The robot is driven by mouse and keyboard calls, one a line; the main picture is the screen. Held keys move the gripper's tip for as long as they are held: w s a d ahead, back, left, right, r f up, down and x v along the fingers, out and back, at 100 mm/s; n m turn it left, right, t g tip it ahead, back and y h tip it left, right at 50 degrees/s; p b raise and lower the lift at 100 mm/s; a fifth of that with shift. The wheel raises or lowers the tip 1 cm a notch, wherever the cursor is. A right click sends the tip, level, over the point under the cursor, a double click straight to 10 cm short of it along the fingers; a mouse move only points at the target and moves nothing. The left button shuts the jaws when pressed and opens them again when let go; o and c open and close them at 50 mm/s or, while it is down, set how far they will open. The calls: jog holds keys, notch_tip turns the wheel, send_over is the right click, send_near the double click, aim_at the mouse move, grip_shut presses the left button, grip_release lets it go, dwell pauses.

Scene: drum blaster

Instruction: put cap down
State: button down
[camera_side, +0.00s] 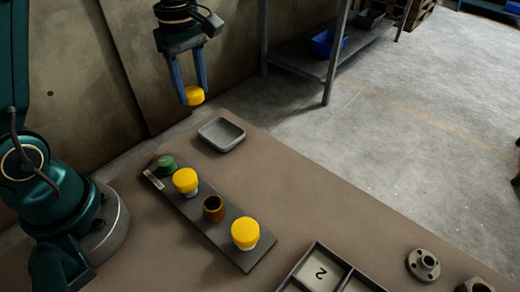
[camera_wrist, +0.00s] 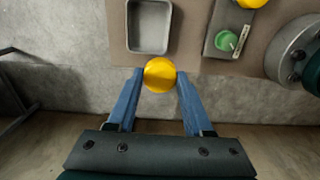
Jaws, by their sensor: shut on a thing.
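My gripper (camera_side: 190,92) is shut on a yellow cap (camera_side: 195,96) and holds it in the air beyond the table's far edge. In the wrist view the cap (camera_wrist: 160,74) sits between the two blue fingertips. An empty grey tray (camera_side: 222,134) lies on the table near that edge, and it shows in the wrist view (camera_wrist: 149,26) just above the cap. On the table a dark rack strip (camera_side: 215,225) carries a green piece (camera_side: 167,164), two yellow-capped pieces (camera_side: 186,181) (camera_side: 245,233) and an uncapped brown cylinder (camera_side: 213,208) between these two.
A divided box (camera_side: 322,272) marked 2 stands at the front edge of view. A flanged metal part (camera_side: 423,265) and a nut (camera_side: 475,286) lie to its right. The brown table (camera_side: 300,207) is clear between tray and box. A metal shelf (camera_side: 300,65) with a blue bin stands behind.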

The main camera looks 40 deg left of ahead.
jog(key=w+d+f, duration=0.1)
jog(key=d, duration=0.1)
jog(key=w+d+f, duration=0.1)
jog(key=d+f, duration=0.1)
jog(key=shift+w+d, duration=0.1)
jog(key=shift+w, duration=0.1)
jog(key=shift+f, duration=2)
jog(key=shift+f, duration=0.25)
jog(key=shift+f, duration=0.35)
jog(key=shift+c, duration=1.5)
grip_release()
jog(key=shift+r, duration=0.1)
